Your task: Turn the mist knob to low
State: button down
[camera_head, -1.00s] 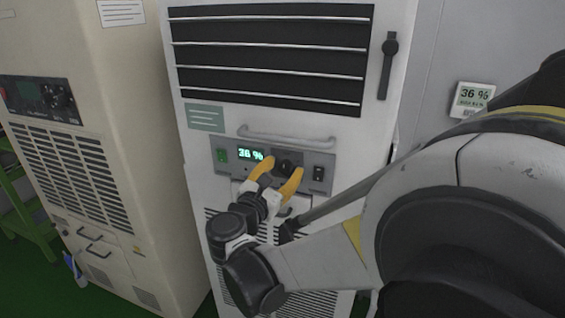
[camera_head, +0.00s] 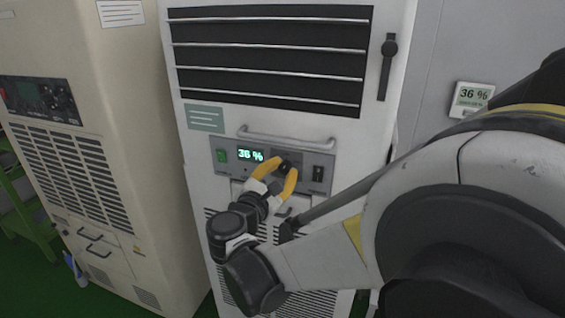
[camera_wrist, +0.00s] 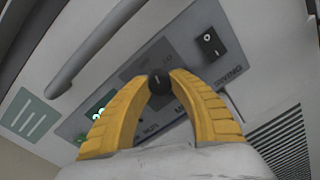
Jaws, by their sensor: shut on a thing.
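The mist knob (camera_wrist: 159,83) is a small black round knob on the grey control panel (camera_head: 328,160) of the white humidifier cabinet. It also shows in the head view (camera_head: 285,166). My gripper (camera_head: 284,172) has yellow fingers, shut on the knob from both sides, as the wrist view (camera_wrist: 160,84) shows. The knob has a light pointer mark, partly visible between the fingertips. Lettering around the knob is partly hidden by the fingers; "LO" shows above it in the wrist view. I cannot tell for sure which setting the knob points to.
A handle bar (camera_head: 285,137) runs above the panel. A beige machine (camera_head: 130,150) stands at the left.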

jog(key=m, duration=0.4)
jog(key=shift+r+m+p, duration=0.1)
jog(key=shift+m+p, duration=0.25)
jog(key=shift+m, duration=1.55)
jog(key=c, duration=1.1)
grip_release()
jog(key=v, duration=1.2)
jog(key=shift+s+d+r, duration=0.1)
jog(key=shift+d+r, duration=0.05)
